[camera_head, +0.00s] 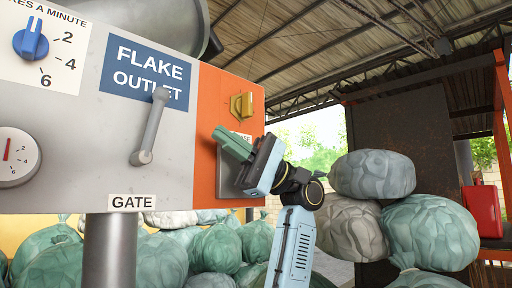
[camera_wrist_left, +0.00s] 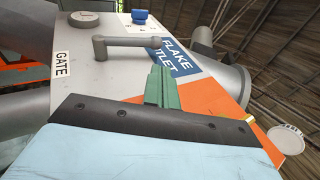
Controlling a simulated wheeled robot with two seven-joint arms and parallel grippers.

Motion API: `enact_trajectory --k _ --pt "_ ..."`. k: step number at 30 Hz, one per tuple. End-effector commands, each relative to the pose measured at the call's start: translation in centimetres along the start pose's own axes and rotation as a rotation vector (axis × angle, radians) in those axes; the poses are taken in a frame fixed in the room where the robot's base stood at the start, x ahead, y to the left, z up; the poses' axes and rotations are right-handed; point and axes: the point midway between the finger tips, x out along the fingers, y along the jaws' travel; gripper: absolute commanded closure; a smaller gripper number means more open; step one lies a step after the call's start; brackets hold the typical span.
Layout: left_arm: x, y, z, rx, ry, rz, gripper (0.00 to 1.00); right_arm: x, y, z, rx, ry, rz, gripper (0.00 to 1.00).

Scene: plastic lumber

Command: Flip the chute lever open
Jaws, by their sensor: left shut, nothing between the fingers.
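The grey chute lever (camera_head: 150,127) is on the front of the grey machine panel (camera_head: 60,125), above the GATE label (camera_head: 132,202). From its lower pivot it rises steeply, leaning slightly right, over the edge of the blue FLAKE OUTLET sign (camera_head: 145,72). The lever also shows in the left wrist view (camera_wrist_left: 132,42). My left gripper (camera_head: 227,140) is to the right of the lever, in front of the orange panel section, apart from the lever. Its green fingers (camera_wrist_left: 161,86) are closed together and empty. My right gripper is in neither view.
A blue dial (camera_head: 31,43) and a round gauge (camera_head: 15,157) are on the panel's left. A yellow switch (camera_head: 242,106) is on the orange section. Stacked sacks (camera_head: 430,232) stand at the right. Free space shows between the lever and my left gripper.

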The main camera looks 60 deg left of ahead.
Motion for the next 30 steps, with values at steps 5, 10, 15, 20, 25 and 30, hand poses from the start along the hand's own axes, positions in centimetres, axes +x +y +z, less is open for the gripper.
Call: enact_trajectory --k 5,10,15,20,25,30 --pt "-3.1 -1.2 0.0 0.002 0.001 0.000 1.00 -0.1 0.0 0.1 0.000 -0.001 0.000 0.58" --pt "-4.9 -1.8 0.0 0.001 0.000 0.001 1.00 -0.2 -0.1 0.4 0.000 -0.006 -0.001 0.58" --pt "-5.6 -2.0 0.1 0.000 -0.001 0.002 1.00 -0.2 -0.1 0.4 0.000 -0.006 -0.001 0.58" --pt "-5.7 -2.0 0.1 0.000 -0.001 0.002 1.00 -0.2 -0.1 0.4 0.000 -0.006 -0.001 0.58" --pt "-5.7 -2.0 0.1 0.000 -0.001 0.002 1.00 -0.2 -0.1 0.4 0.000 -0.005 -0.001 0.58" --pt "-5.7 -2.0 0.1 0.000 -0.001 0.002 1.00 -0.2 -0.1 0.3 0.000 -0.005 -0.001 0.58"
